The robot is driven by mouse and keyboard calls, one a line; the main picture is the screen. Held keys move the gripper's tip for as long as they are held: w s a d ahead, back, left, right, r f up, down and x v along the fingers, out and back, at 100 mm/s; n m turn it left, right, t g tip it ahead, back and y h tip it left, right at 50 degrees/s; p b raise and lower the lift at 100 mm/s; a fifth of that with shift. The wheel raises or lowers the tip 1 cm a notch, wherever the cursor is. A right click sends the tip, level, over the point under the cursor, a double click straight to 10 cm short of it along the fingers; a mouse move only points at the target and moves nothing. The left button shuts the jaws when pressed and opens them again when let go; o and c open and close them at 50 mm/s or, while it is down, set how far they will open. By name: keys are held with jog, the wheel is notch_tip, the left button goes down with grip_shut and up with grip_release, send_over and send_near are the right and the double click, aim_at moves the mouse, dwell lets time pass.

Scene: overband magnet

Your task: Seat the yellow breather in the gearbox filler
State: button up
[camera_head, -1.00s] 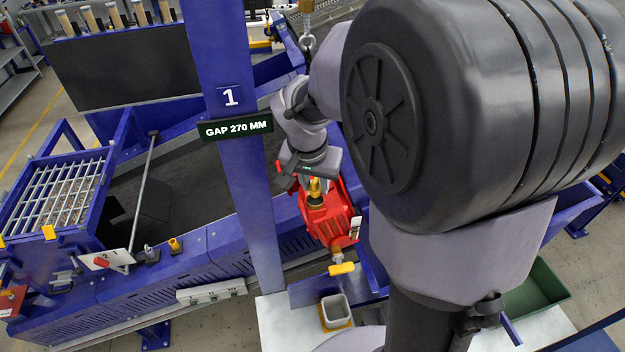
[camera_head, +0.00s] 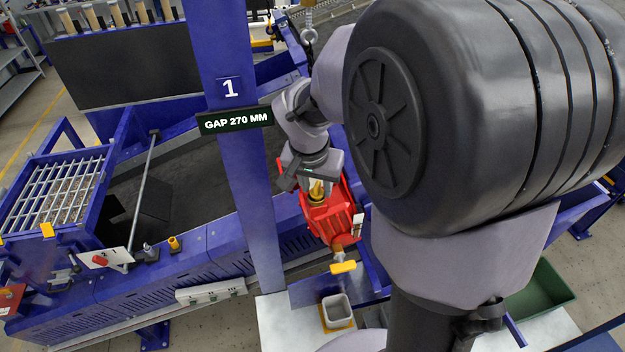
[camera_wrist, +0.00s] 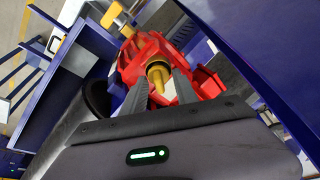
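The red gearbox (camera_head: 338,215) hangs beside the blue post in the head view; it also shows in the wrist view (camera_wrist: 205,83). The yellow breather (camera_wrist: 158,77) stands at a pale round collar on the gearbox's upper side, and it shows small in the head view (camera_head: 317,189). I cannot tell how deep it sits. My gripper (camera_wrist: 161,82) points at the gearbox, its dark fingers spread on either side of the breather with gaps visible. In the head view my gripper (camera_head: 312,180) is just above the breather, and its fingertips are hard to see.
A yellow-handled valve (camera_head: 343,267) sticks out at the gearbox's lower end. The blue post (camera_head: 245,190) with its gap sign stands close left of my gripper. A grey square cup (camera_head: 336,308) is below. A chain hook (camera_head: 309,38) hangs above.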

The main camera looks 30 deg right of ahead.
jog(key=shift+o, duration=1)
jog(key=p+v, duration=0.2)
jog(key=v, duration=1.5)
jog(key=shift+r, duration=0.2)
jog(key=shift+a, duration=0.1)
